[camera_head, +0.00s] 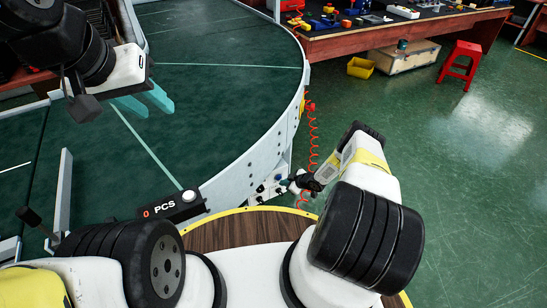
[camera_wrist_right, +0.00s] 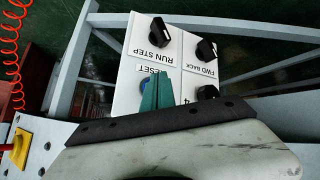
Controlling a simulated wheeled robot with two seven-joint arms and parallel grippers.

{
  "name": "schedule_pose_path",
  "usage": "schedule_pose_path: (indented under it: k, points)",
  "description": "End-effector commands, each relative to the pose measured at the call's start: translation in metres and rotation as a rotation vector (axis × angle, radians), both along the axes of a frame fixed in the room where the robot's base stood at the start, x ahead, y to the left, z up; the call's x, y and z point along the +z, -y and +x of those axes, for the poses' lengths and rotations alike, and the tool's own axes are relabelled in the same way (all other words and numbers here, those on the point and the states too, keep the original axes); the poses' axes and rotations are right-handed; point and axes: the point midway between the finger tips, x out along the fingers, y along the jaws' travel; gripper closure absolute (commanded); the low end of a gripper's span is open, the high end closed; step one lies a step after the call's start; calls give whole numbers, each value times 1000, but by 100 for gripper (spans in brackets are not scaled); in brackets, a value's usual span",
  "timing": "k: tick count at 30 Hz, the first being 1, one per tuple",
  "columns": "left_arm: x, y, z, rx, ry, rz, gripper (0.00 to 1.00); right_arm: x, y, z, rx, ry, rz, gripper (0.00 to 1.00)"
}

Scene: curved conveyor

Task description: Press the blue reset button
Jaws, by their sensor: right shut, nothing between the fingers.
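The blue reset button (camera_wrist_right: 143,84) is on a white control panel (camera_wrist_right: 124,98) in the right wrist view, by the upside-down RESET label. It is mostly hidden behind the teal fingers of my right gripper (camera_wrist_right: 157,84). These fingers are shut, empty and over the button area; I cannot tell whether they touch it. In the head view my right gripper is beside the conveyor's side controls, where the button is too small to make out. My left gripper (camera_head: 146,101) hangs over the green belt with its teal fingers apart and empty.
Black knobs (camera_wrist_right: 160,32) labelled RUN STEP and FWD BACK (camera_wrist_right: 206,50) sit close to the button, with another knob (camera_wrist_right: 207,92) beside it. The curved conveyor (camera_head: 215,100) fills the left. A red coiled cable (camera_head: 312,135) hangs by its edge. Open floor lies right.

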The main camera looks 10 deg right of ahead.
Motion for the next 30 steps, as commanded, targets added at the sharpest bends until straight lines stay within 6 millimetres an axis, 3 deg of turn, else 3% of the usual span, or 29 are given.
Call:
schedule_pose_path:
  k: [30]
  points:
    - [0,0,0,0,0,0,64,0,-5,11,1,0,0,100]
